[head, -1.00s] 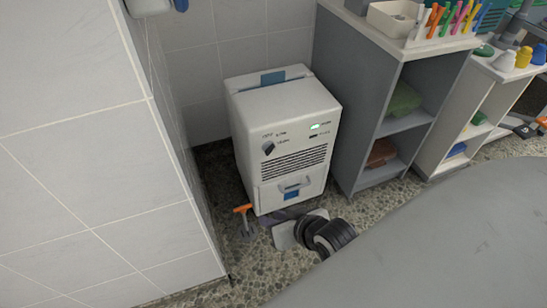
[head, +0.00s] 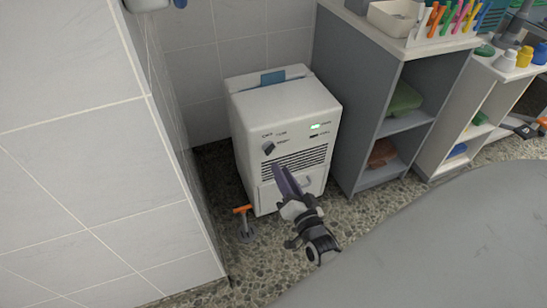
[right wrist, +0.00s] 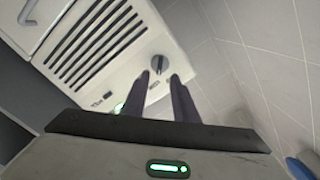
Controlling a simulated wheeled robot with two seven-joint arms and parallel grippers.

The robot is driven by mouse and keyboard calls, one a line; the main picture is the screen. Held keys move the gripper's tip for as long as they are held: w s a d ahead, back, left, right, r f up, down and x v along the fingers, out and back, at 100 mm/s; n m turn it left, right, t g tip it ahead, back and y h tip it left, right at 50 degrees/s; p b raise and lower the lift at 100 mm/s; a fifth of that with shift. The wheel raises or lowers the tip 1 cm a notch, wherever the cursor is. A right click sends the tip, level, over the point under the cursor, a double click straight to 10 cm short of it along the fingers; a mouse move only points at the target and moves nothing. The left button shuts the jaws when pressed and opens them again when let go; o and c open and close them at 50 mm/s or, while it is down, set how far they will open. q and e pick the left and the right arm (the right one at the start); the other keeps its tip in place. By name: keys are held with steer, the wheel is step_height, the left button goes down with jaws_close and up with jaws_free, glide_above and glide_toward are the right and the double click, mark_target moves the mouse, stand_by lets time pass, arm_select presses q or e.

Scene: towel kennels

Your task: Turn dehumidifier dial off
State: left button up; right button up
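The white dehumidifier (head: 250,115) stands in the corner against the tiled wall. Its dark dial (head: 268,147) is on the upper left of the front panel, and its pointer is slanted. A green light (head: 314,126) glows at the panel's upper right. My right gripper (head: 277,168) is in front of the grille, just below the dial. In the right wrist view its two fingers (right wrist: 160,77) are apart with nothing between them, and the dial (right wrist: 159,64) shows just beyond the gap, apparently untouched. My left gripper is not in view.
A grey shelf unit (head: 343,105) with folded towels stands close on the right. A tiled wall (head: 90,160) is close on the left. A small orange-handled tool (head: 243,210) is on the pebbled floor by the dehumidifier's front left corner.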

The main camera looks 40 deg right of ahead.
mark_target(271, 152)
steer(key=b+x, duration=0.2)
steer(key=x, duration=0.5)
steer(key=shift+w, duration=0.25)
jaws_close()
